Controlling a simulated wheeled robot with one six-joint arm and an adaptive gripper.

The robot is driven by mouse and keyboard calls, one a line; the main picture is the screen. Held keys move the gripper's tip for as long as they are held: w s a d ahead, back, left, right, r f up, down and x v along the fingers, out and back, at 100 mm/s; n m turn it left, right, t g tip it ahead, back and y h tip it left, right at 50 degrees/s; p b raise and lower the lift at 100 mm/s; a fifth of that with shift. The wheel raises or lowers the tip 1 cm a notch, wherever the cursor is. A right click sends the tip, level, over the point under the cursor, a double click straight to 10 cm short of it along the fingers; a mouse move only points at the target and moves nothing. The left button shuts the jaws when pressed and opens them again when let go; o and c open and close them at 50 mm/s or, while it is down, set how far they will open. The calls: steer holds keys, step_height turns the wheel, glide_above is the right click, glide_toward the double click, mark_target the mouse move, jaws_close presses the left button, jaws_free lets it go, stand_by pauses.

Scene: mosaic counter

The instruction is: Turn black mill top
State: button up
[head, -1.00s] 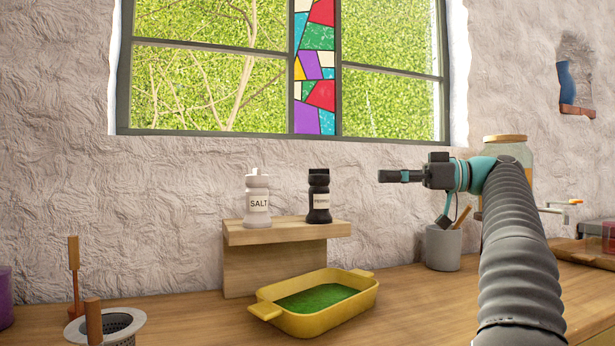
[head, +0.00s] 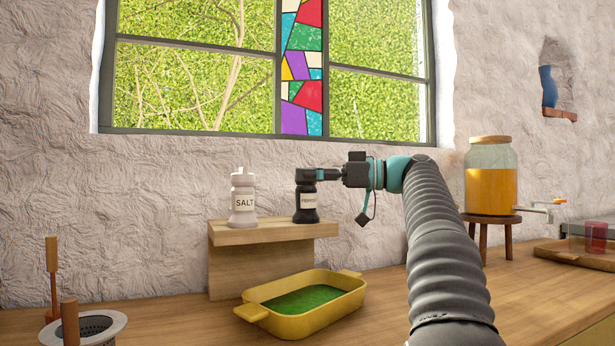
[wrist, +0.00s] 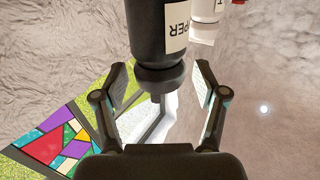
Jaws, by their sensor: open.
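The black pepper mill (head: 306,201) stands upright on the right part of a small wooden shelf (head: 272,234). My gripper (head: 308,175) is at the height of the mill's top in the head view, overlapping it. In the wrist view the black mill (wrist: 160,40) lies ahead, with its narrower top (wrist: 160,78) between the two open fingers of my gripper (wrist: 158,82). There is a gap between the top and the finger on each side. The mill's label shows only partly in both views.
The white salt mill (head: 243,197) stands left of the black mill on the same shelf. A yellow dish (head: 345,297) with green contents sits on the counter below. A glass jar of orange liquid (head: 491,183) stands to the right. The rough wall rises close behind.

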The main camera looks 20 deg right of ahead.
steer(key=shift+w+a, duration=0.2)
steer(key=shift+a, duration=0.1)
steer(key=c, duration=1.2)
steer(key=shift+t+b, duration=0.3)
steer(key=shift+b, duration=0.2)
steer(key=m+t+h+b, duration=0.2)
steer(key=t+h+b, duration=0.1)
steer(key=b, duration=0.1)
steer(key=shift+s+a+f+m, duration=0.15)
steer(key=shift+f+m, duration=0.1)
steer(key=shift+m, duration=0.15)
steer(key=m+t+h+b, duration=0.3)
steer(key=h, duration=0.1)
steer(key=shift+r+m, duration=0.15)
steer(key=shift+m, duration=0.15)
steer(key=m+h, duration=0.1)
steer(key=h, duration=0.1)
steer(key=m+t+h, duration=0.1)
steer(key=h, duration=0.1)
steer(key=m+h, duration=0.1)
steer(key=h, duration=0.1)
steer(key=shift+r+m+t, duration=0.3)
steer(key=shift+m, duration=0.1)
steer(key=shift+m+h+p, duration=0.7)
steer(key=shift+m+h, duration=0.1)
steer(key=shift+h, duration=0.5)
